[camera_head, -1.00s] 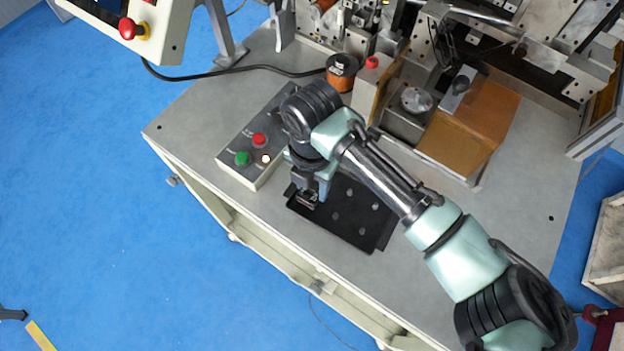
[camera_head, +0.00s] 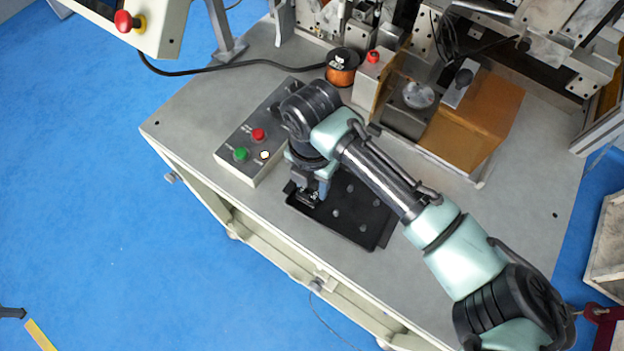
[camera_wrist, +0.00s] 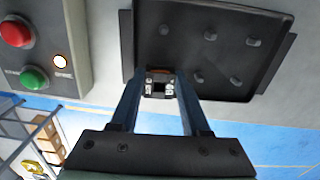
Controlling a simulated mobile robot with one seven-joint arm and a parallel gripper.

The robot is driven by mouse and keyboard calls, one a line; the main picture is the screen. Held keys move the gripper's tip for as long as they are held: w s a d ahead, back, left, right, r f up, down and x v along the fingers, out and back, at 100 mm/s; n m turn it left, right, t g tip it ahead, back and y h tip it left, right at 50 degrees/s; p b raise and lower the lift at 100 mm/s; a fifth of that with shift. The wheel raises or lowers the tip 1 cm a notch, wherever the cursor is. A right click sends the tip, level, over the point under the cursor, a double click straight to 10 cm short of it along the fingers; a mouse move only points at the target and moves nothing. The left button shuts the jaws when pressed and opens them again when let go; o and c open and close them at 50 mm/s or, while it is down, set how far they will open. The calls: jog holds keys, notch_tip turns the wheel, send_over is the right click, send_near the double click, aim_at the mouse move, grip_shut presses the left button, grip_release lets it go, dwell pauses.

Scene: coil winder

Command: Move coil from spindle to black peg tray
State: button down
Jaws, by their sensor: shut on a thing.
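My gripper (camera_wrist: 160,90) is shut on a small coil (camera_wrist: 160,84), a dark piece with silvery pins and a little copper colour at its edge. In the head view my gripper (camera_head: 312,193) points down at the left corner of the black peg tray (camera_head: 350,236), with the coil (camera_head: 307,198) between its fingertips. The black peg tray (camera_wrist: 275,18) has several short grey pegs, all bare where visible. The coil is over the tray's near-left part in the wrist view. I cannot tell whether it touches the tray or sits on a peg. The spindle is not clearly seen.
A button box (camera_head: 248,145) with red and green buttons stands close left of the tray. A copper wire spool (camera_head: 341,72) and the winder machinery (camera_head: 420,95) are behind. The table's front edge (camera_head: 270,248) runs close to the tray. Bare table lies to the right.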

jog(key=shift+f+b, duration=0.4)
jog(key=shift+f, duration=0.3)
jog(key=shift+c, duration=1.5)
grip_release()
jog(key=shift+r, duration=0.15)
notch_tip(320, 180, up, 13)
jog(key=b, duration=0.1)
jog(key=shift+b, duration=0.4)
